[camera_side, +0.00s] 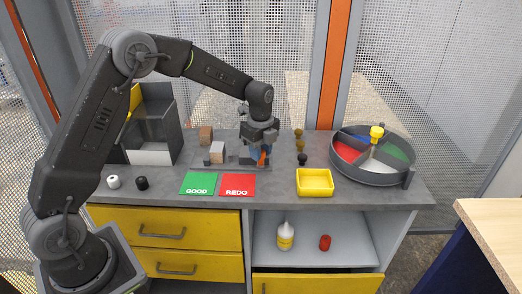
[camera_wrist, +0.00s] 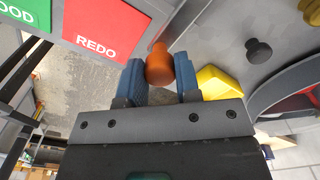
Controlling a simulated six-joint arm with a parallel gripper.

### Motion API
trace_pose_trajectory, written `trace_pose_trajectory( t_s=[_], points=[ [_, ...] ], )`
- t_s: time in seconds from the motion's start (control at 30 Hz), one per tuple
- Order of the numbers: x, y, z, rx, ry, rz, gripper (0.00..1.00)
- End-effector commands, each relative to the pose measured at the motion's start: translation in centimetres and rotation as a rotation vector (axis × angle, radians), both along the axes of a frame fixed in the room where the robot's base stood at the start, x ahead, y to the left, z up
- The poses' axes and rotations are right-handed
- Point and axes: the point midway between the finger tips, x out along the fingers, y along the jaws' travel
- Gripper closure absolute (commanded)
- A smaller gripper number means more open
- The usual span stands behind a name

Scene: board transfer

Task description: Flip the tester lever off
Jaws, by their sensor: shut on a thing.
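The tester lever has an orange handle (camera_side: 263,159). In the wrist view the rounded orange handle (camera_wrist: 159,62) sits between the two blue fingers of my gripper (camera_wrist: 161,78), which is shut on it. In the side view my gripper (camera_side: 261,150) reaches down over the tester (camera_side: 233,164), a low grey unit on the bench. My gripper hides part of the tester and the lever's base. Which way the lever is thrown is hard to tell.
Green GOOD (camera_side: 198,184) and red REDO (camera_side: 238,185) mats lie in front of the tester. A yellow tray (camera_side: 315,182) and a round divided bin (camera_side: 350,177) stand to the right.

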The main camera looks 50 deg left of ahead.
Motion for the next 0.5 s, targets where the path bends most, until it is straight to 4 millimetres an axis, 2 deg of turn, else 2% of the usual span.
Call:
trace_pose_trajectory(
  t_s=[0.13, 0.17, 0.4, 0.5],
  points=[
    [-0.05, -0.03, 0.12, 0.001, 0.002, -0.004, 1.0],
    [-0.05, -0.02, 0.12, 0.001, 0.002, -0.004, 0.67],
    [-0.04, 0.01, 0.06, 0.001, 0.002, -0.002, 0.44],
    [-0.04, 0.02, 0.04, 0.001, 0.002, -0.001, 0.44]
  ],
)
